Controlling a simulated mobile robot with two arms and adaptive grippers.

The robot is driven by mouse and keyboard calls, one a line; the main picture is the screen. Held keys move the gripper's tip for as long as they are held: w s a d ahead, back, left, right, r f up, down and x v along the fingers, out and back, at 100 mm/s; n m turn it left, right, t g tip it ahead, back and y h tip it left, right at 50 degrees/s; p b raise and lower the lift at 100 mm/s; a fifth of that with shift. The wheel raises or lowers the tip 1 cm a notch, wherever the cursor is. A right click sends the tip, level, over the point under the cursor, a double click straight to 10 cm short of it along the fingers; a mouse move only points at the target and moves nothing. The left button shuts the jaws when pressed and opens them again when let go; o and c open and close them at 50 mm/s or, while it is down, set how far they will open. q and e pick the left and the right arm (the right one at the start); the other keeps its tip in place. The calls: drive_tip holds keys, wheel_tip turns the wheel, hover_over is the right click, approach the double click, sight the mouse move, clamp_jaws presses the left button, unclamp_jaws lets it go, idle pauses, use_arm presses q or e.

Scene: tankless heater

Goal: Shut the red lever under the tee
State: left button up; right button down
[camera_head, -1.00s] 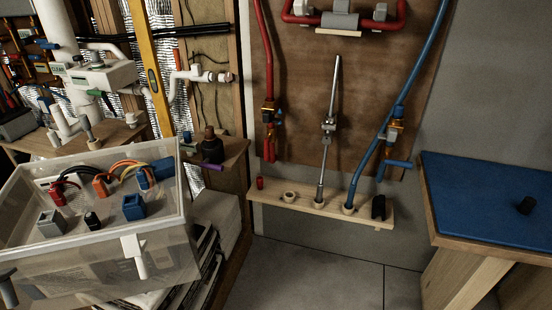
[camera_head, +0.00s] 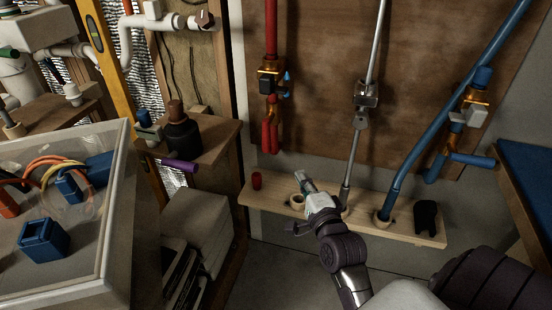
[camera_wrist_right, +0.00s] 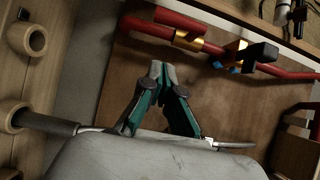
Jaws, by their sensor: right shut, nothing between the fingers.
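The brass tee (camera_head: 271,70) sits on a red vertical pipe (camera_head: 271,25) on the brown board, with a black block and a small blue part beside it. The red lever (camera_head: 266,138) hangs below the tee, beside another red end piece. My right gripper (camera_head: 301,176) is shut and empty, above the wooden shelf, lower than the lever and to its right in the picture. In the right wrist view the closed fingertips (camera_wrist_right: 163,68) point towards the red pipework (camera_wrist_right: 292,73) and touch nothing visible. My left gripper is out of view.
A metal rod (camera_head: 352,160) and a blue pipe (camera_head: 415,155) stand to the right. A clear bin (camera_head: 85,275) is at left.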

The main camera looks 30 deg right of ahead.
sight(268, 131)
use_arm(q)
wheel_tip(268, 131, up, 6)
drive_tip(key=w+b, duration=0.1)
use_arm(e)
drive_tip(key=w, duration=1.2)
drive_tip(key=shift+w+d+r, duration=0.15)
drive_tip(key=shift+w+d, duration=0.2)
use_arm(q)
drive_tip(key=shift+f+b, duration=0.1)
drive_tip(key=shift+b, duration=0.2)
